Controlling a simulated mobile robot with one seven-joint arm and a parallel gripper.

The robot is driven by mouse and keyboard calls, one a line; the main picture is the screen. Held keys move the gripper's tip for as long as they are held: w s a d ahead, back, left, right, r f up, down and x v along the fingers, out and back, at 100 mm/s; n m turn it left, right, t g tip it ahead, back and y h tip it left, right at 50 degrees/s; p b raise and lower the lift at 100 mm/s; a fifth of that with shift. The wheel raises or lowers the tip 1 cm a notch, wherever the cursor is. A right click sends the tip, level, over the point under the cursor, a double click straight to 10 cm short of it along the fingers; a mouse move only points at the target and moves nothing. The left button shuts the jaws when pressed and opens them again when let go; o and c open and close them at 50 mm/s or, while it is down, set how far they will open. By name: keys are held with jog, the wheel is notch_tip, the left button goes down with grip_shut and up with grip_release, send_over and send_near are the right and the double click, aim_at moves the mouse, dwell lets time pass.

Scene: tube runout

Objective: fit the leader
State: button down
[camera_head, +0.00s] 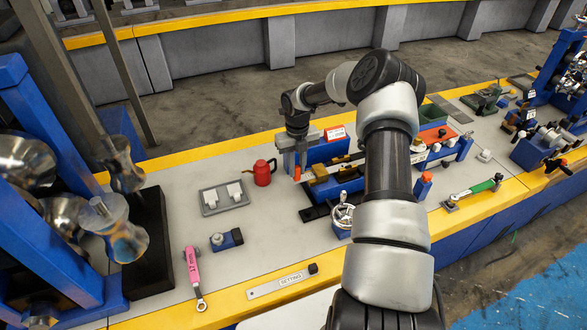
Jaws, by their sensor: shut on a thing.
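My gripper (296,163) points down at the left end of the blue machine in the middle of the bench. It is shut on a small orange-red piece (297,174), of which only the lower end shows below the fingers. I cannot tell for certain that this piece is the leader. The blue machine (330,150) carries brass-coloured blocks (320,172) just right of the fingertips. A gap or contact between the held piece and these blocks cannot be made out. My arm hides part of the machine.
A red can (263,174) stands close left of my gripper. A grey tray (209,206) holds white pieces. A blue block (228,239), a pink-handled wrench (193,265) and a ruler (280,284) lie nearer the front. A handwheel (343,211) sticks up. Steel rollers (125,240) stand left.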

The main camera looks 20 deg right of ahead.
jog(key=shift+d, duration=0.4)
jog(key=c, duration=1.5)
grip_release()
jog(key=shift+c, duration=0.2)
jog(key=shift+r, duration=0.1)
notch_tip(320, 180, up, 17)
jog(key=shift+r, duration=0.15)
